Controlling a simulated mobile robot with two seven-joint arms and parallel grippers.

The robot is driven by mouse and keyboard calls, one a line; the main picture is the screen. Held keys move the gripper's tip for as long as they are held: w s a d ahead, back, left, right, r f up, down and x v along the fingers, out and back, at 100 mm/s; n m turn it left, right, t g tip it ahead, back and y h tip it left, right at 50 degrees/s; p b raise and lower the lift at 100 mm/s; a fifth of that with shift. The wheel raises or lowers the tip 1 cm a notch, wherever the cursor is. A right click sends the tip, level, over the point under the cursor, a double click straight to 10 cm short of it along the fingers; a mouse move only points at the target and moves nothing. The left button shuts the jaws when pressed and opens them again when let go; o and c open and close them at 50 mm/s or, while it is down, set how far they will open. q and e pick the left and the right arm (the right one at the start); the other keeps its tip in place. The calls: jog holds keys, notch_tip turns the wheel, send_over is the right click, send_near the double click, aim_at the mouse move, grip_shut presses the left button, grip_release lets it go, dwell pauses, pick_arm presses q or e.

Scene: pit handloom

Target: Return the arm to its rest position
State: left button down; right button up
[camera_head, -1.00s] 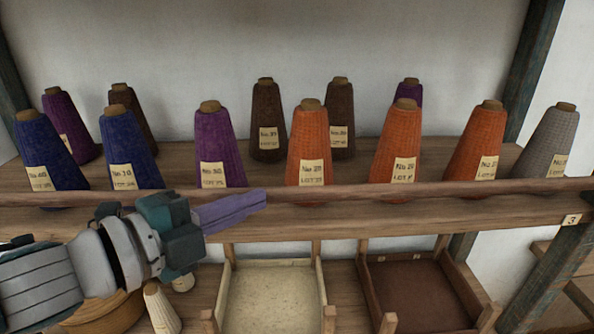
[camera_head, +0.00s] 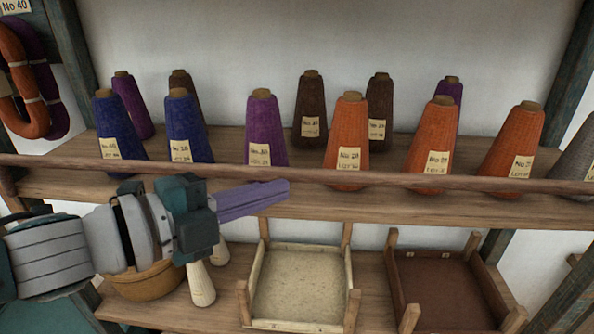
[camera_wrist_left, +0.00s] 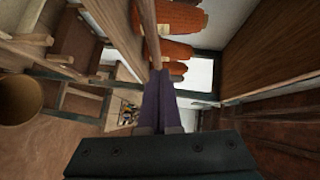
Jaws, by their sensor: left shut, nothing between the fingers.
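My left gripper (camera_head: 283,189) comes in from the left in the head view, in front of the shelf's front rail. Its purple fingers are shut together with nothing between them, pointing right. In the left wrist view the closed fingers (camera_wrist_left: 160,90) point away from the camera, close to the rail and below orange cones in the picture. My right gripper is in neither view.
Several yarn cones, such as an orange one (camera_head: 347,130) and a purple one (camera_head: 266,128), stand behind the rail (camera_head: 400,181). Below are a cream tray (camera_head: 301,287), a brown tray (camera_head: 440,290) and a basket (camera_head: 145,283). Skeins (camera_head: 38,80) hang at left.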

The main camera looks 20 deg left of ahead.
pick_arm(q)
jog(key=s+a+f+n+y+b, duration=0.2)
jog(key=s+a+n+y, duration=0.4)
jog(key=n, duration=0.3)
jog(key=s+d+f+n+g+y, duration=0.1)
jog(key=s+d+f+n+g, duration=0.15)
jog(key=s+n+g, duration=0.35)
jog(key=s+d+f+n+g+y, duration=0.1)
jog(key=s+f+n+g, duration=0.25)
jog(key=s, duration=0.45)
jog(key=s+r+n+p, duration=0.1)
jog(key=s+r+p, duration=0.2)
jog(key=r+p, duration=1.2)
jog(key=shift+d+r+n+g+p, duration=0.25)
jog(key=shift+n+g+p, duration=0.1)
jog(key=shift+g, duration=0.1)
jog(key=shift+f, duration=0.15)
